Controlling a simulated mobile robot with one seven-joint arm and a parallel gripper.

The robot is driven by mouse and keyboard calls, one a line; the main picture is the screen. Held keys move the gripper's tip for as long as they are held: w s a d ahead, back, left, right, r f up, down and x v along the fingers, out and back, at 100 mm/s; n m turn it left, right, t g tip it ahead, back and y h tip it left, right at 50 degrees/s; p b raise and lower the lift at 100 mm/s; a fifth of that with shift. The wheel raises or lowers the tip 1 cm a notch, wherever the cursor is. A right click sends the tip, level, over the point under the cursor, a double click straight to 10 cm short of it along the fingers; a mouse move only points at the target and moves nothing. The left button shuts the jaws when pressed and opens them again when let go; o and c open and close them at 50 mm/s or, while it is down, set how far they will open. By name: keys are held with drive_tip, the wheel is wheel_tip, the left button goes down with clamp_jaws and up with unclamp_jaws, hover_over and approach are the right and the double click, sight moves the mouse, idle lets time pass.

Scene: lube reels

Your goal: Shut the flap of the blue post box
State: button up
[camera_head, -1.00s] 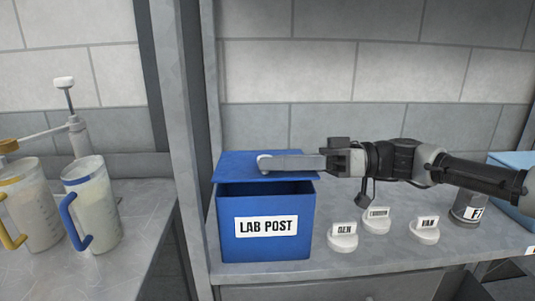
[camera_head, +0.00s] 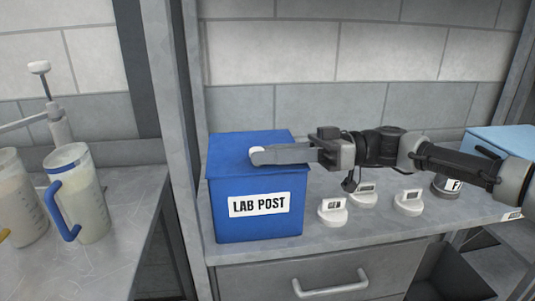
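The blue post box (camera_head: 258,220), labelled LAB POST, stands on the grey bench beside the upright post. Its flap (camera_head: 240,146) lies flat across the top, and no dark opening shows between flap and box front. My gripper (camera_head: 262,156) reaches in from the right, its finger end with a pale round tip at the flap's top surface. It appears to touch the flap, though a small gap cannot be ruled out. The fingers look side by side along one line, so I cannot see whether they are apart.
Several small white labelled holders (camera_head: 332,211) stand right of the box, under my arm. A dark jar (camera_head: 446,187) and a light blue box (camera_head: 497,141) are further right. Jugs (camera_head: 76,192) stand on the left bench. A drawer handle (camera_head: 331,286) is below.

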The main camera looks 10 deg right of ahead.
drive_tip(key=shift+o, duration=0.9)
drive_tip(key=shift+f, duration=0.25)
drive_tip(key=shift+d, duration=0.1)
drive_tip(key=shift+w+d, duration=0.1)
drive_tip(key=shift+d, duration=0.2)
drive_tip(key=d+p, duration=0.3)
drive_tip(key=d, duration=1.3)
drive_tip(key=shift+d+r, duration=0.2)
drive_tip(key=shift+d, duration=0.1)
